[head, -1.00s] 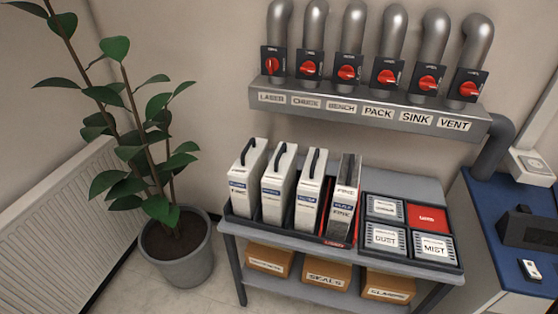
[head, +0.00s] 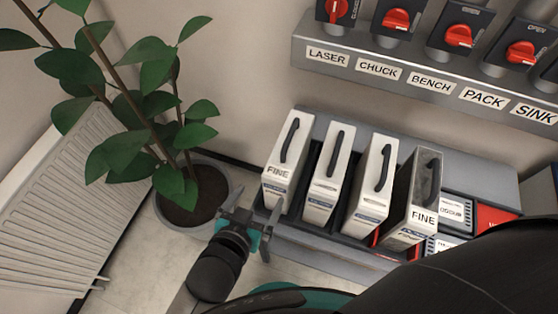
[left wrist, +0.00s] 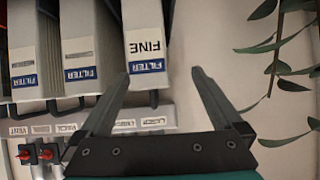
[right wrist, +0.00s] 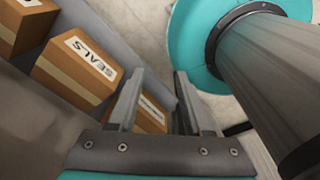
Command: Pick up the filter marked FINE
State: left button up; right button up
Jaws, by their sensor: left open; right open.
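A white filter marked FINE (head: 279,165) with a black top handle stands upright at the left end of a row of filters. A second filter marked FINE (head: 420,205), with a grey, dirty-looking top, stands at the right end. My left gripper (head: 243,212) is open and empty, left of the row and near the leftmost filter. My right gripper (right wrist: 157,95) is open and empty, near boxes on the lower shelf.
Two more white filters (head: 328,178) (head: 371,180) stand between the FINE ones in a dark rack. A potted plant (head: 190,195) is left of the cart, close to my left gripper. A SEALS box (right wrist: 77,66) sits on the lower shelf. A valve manifold (head: 400,72) hangs above.

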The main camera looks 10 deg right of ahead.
pick_arm(q)
jog(key=h, duration=0.1)
send_near(282, 161)
jog(key=shift+t, duration=0.4)
jog(key=b+x, duration=0.1)
jog(key=x, duration=0.3)
jog(key=b+x, duration=0.1)
jog(key=x, duration=0.4)
jog(key=shift+d+f, duration=0.15)
jog(key=shift+f, duration=0.3)
jog(key=b+x, duration=0.1)
jog(key=x, duration=0.4)
jog(key=shift+d, duration=0.1)
pick_arm(e)
jog(key=f, duration=0.2)
jog(key=s+f, duration=0.1)
jog(key=shift+a+f, duration=0.1)
jog(key=shift+a, duration=0.15)
pick_arm(q)
grip_shut()
jog(key=shift+w+r, duration=0.1)
jog(key=shift+r, duration=0.05)
pick_arm(e)
jog(key=shift+d, duration=0.1)
